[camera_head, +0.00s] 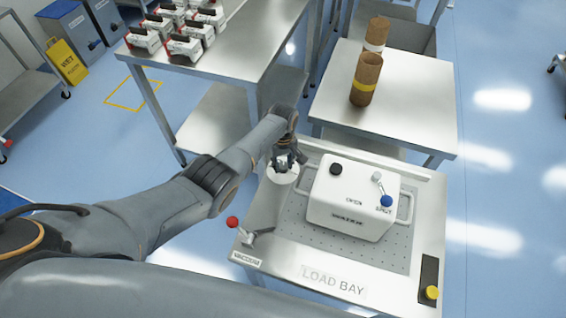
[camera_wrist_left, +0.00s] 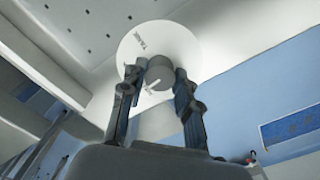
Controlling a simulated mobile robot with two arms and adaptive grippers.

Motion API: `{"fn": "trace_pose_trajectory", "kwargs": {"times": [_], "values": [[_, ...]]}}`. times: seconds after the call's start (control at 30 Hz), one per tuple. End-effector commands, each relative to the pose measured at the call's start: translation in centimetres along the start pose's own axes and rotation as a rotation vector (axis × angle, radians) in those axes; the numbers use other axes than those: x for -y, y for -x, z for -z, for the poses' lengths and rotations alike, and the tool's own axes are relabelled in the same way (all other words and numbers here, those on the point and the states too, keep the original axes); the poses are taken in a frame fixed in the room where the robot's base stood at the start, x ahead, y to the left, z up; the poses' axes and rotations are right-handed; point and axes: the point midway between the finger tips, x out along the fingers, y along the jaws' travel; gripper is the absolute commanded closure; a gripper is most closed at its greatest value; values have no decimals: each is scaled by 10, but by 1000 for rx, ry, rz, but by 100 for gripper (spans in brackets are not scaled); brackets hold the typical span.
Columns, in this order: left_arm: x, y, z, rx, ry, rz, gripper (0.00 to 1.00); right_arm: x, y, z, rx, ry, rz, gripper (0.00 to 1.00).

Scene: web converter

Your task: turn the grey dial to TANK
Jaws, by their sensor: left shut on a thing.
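The grey dial (camera_wrist_left: 160,72) shows in the left wrist view, in front of a round white face plate (camera_wrist_left: 178,40). A light pointer mark shows on the dial's lower side. My right gripper is not in view.
Right of the dial is a white box (camera_head: 350,200) with black and blue knobs. A red-knobbed lever (camera_head: 233,222) and a yellow button (camera_head: 432,293) are at the LOAD BAY bench's front. Brown rolls (camera_head: 366,78) stand on the table behind.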

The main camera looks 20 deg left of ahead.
Motion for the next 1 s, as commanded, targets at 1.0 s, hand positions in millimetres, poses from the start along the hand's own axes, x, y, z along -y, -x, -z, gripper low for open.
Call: {"fn": "trace_pose_trajectory", "kwargs": {"times": [1.0], "values": [[1, -2, -2, 5, -966, 0, 100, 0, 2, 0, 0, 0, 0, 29]]}}
